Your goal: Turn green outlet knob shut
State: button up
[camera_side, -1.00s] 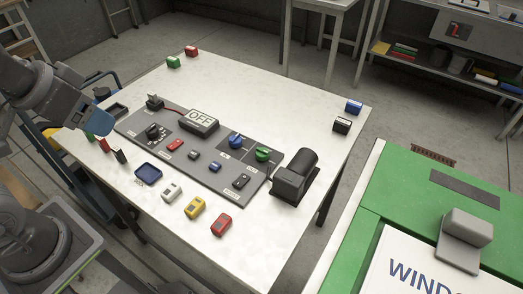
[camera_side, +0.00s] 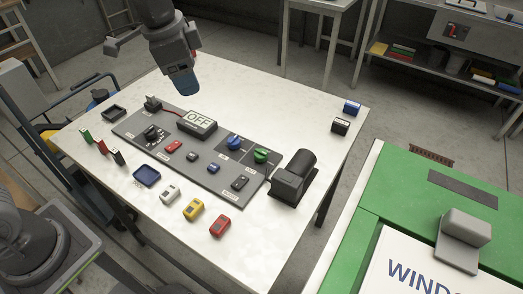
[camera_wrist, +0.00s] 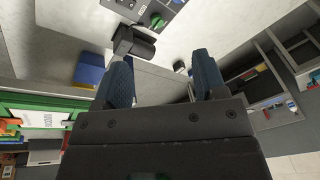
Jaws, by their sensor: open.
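The green knob (camera_side: 261,155) sits on the right part of the grey panel (camera_side: 205,170), beside the blue knob (camera_side: 234,142). In the wrist view the green knob (camera_wrist: 157,20) shows near the top, beyond my fingers. My gripper (camera_side: 183,88) is above the back left of the table, behind the OFF sign box (camera_side: 198,124) and well apart from the green knob. In the wrist view my gripper (camera_wrist: 162,82) has its two blue fingers spread, with nothing between them.
A black motor-like device (camera_side: 294,176) stands just right of the green knob. White, yellow and red blocks (camera_side: 194,208) lie along the front of the table (camera_side: 262,225). Blue and black blocks (camera_side: 341,125) sit at the right edge. The back of the table is mostly clear.

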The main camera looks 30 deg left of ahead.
jog(key=w+d+f+m+g, duration=0.2)
jog(key=w+d+f+m, duration=0.25)
jog(key=w+f, duration=0.3)
jog(key=m, duration=0.3)
send_over(261, 152)
notch_tip(261, 152, down, 6)
jog(key=shift+g, duration=0.3)
notch_tip(261, 152, down, 13)
jog(key=shift+w+f, duration=0.1)
jog(key=shift+f, duration=0.1)
jog(key=shift+c, duration=0.4)
jog(key=c, duration=0.8)
jog(key=shift+c, duration=0.2)
